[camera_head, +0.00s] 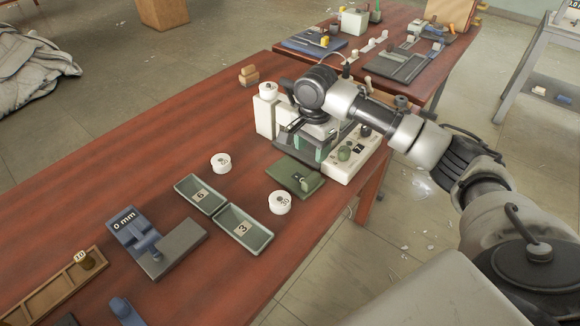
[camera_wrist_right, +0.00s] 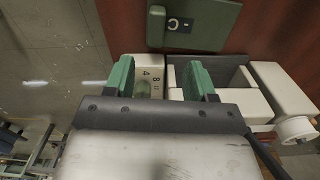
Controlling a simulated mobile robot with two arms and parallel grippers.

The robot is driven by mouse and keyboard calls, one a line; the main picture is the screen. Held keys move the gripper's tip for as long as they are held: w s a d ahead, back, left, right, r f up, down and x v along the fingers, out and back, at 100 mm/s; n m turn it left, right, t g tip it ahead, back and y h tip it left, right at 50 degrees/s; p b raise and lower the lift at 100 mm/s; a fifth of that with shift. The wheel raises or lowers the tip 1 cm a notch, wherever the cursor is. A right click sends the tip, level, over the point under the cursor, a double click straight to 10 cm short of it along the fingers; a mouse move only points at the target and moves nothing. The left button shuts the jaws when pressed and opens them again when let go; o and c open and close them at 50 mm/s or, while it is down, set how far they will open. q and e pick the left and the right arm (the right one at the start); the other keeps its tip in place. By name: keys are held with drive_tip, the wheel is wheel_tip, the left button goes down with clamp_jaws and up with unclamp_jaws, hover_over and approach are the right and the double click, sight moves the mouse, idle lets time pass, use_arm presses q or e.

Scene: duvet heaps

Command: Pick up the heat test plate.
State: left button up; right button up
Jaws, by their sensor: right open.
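A flat dark green plate (camera_head: 295,176) with a small label lies on the red-brown table, in front of a white device. It looks like the heat test plate, though its label is too small to read in the head view. In the right wrist view a green plate (camera_wrist_right: 222,22) with a black "C" label shows at the top, beyond the fingertips. My right gripper (camera_head: 311,140) is above the white device (camera_head: 345,165), behind the plate. Its green fingers (camera_wrist_right: 160,78) are apart with nothing held between them. My left gripper is not in view.
Two green trays (camera_head: 243,228) marked 6 and 3 and two white round pieces (camera_head: 280,202) are near the plate. A blue "0 mm" gauge (camera_head: 140,232) and a wooden tray (camera_head: 48,290) stand at left. A second table (camera_head: 405,22) is behind.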

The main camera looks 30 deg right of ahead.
hover_over(311, 177)
wheel_tip(311, 177, down, 5)
drive_tip(key=shift+f, duration=0.1)
wheel_tip(311, 177, down, 5)
drive_tip(key=shift+f, duration=0.1)
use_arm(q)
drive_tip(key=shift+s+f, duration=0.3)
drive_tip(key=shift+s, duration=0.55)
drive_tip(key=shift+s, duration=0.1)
use_arm(e)
drive_tip(key=shift+c, duration=0.3)
drive_tip(key=c, duration=0.5)
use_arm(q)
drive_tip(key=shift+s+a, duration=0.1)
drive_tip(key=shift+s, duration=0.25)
use_arm(e)
clamp_jaws()
